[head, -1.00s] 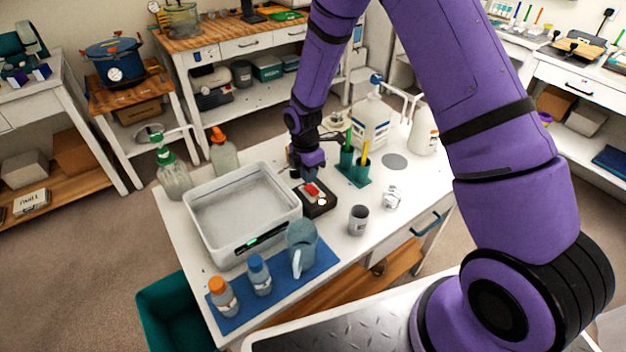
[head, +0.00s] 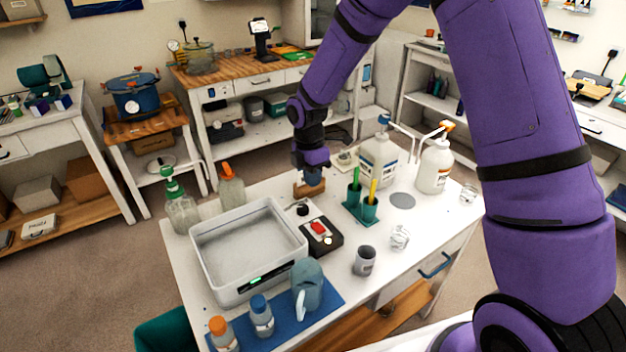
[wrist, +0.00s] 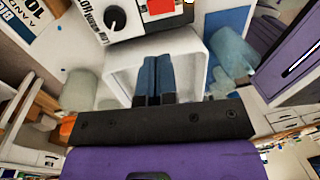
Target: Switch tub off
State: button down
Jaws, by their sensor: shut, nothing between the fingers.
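The tub (head: 205,262) is a pale grey open box on the white table, with a lit green display (head: 255,280) on its front. A dark control box (head: 334,240) with a red switch (head: 319,227) and a small pale light sits to its right. In the wrist view, a panel at the top shows a black dial (wrist: 115,18) and a red switch (wrist: 158,6), partly cut off. My gripper (head: 308,190) is behind the control box, apart from the switch. Its blue fingers, in the wrist view (wrist: 155,62), are together and empty. I cannot tell the switch's position.
A green holder with brushes (head: 359,212), a white pump jug (head: 378,160) and a grey cup (head: 364,261) stand to the right. A jug (head: 309,284) and bottles (head: 261,316) stand on a blue mat in front.

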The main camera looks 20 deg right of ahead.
aim_at(321, 229)
jog(key=shift+s+d+r, duration=0.1)
jog(key=shift+s+d, duration=0.15)
jog(key=shift+s, duration=0.4)
jog(key=f, duration=0.4)
jog(key=s+f, duration=0.1)
jog(key=f, duration=0.9)
jog(key=shift+s+d, duration=0.3)
jog(key=shift+s, duration=0.1)
jog(key=shift+s+f, duration=0.2)
jog(key=shift+s, duration=0.05)
jog(key=shift+d, duration=0.1)
